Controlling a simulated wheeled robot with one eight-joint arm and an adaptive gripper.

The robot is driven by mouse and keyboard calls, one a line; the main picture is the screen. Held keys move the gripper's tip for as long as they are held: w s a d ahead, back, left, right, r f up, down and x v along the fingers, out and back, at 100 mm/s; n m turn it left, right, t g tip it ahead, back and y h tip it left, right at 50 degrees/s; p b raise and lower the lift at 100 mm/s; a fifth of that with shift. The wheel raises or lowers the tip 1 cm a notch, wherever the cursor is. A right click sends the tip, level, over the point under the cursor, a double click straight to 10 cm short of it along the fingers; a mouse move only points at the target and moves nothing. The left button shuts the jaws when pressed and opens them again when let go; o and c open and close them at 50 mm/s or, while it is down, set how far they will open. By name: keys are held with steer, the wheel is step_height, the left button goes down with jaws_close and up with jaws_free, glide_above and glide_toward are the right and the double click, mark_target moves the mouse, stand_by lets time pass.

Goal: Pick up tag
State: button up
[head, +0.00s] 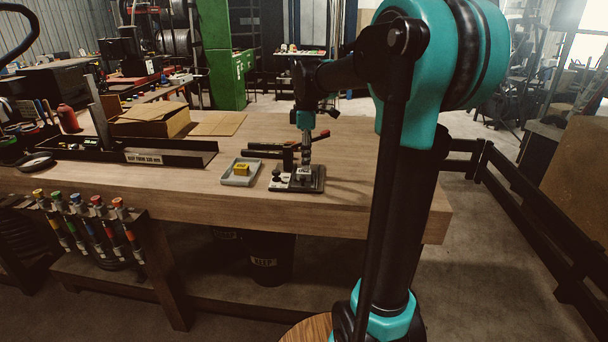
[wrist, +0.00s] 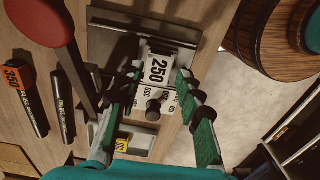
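A yellow tag (head: 241,170) lies in a small grey tray on the workbench, left of my gripper. In the wrist view a yellow tag (wrist: 122,145) shows at the lower left, partly hidden by my left finger. My gripper (head: 304,170) points down over a dark metal base plate (head: 313,186) on the bench. In the wrist view its green-padded fingers (wrist: 158,80) are apart. A white plate marked 250 (wrist: 158,70) and a dark round knob show between them. Whether the fingertips touch this fixture cannot be told.
A red-ended lever (wrist: 40,22) stands close left of my gripper. The grey tray (head: 231,181) is near the bench's front edge. A long black holder (head: 187,155) and cardboard (head: 215,124) lie left.

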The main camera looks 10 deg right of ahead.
mark_target(305, 171)
step_height(305, 171, down, 4)
steer(key=shift+w+a+f, duration=0.1)
steer(key=shift+a+f, duration=0.05)
steer(key=shift+c, duration=0.3)
steer(key=c, duration=0.4)
